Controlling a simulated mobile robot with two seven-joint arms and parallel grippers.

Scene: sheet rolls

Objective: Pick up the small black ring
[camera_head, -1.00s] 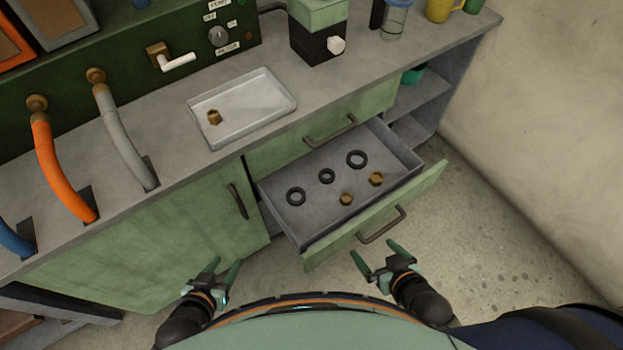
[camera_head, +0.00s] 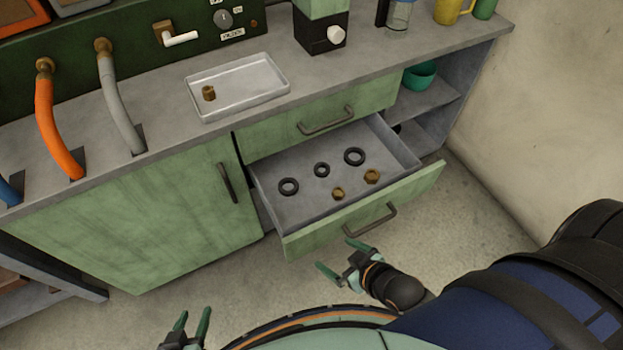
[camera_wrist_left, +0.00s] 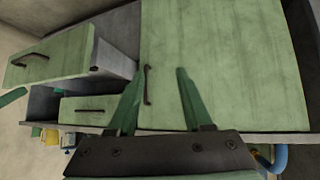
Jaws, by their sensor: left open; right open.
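The small black ring (camera_head: 321,170) lies flat in the open drawer (camera_head: 283,217), between two larger black rings, one on its left (camera_head: 288,187) and one on its right (camera_head: 354,157). Two brass nuts (camera_head: 338,193) (camera_head: 372,176) lie nearer the drawer front. My left gripper (camera_head: 190,326) is open and empty at the bottom, left of the drawer and in front of the cabinet. In the left wrist view its fingers (camera_wrist_left: 158,100) are spread before the green cabinet door. My right gripper (camera_head: 337,257) is open and empty, just in front of the drawer front.
The drawer's front panel with its handle (camera_head: 369,219) stands between my right gripper and the rings. A white tray (camera_head: 262,97) with a brass piece sits on the counter (camera_head: 170,112). Open shelves (camera_head: 428,107) are at the right.

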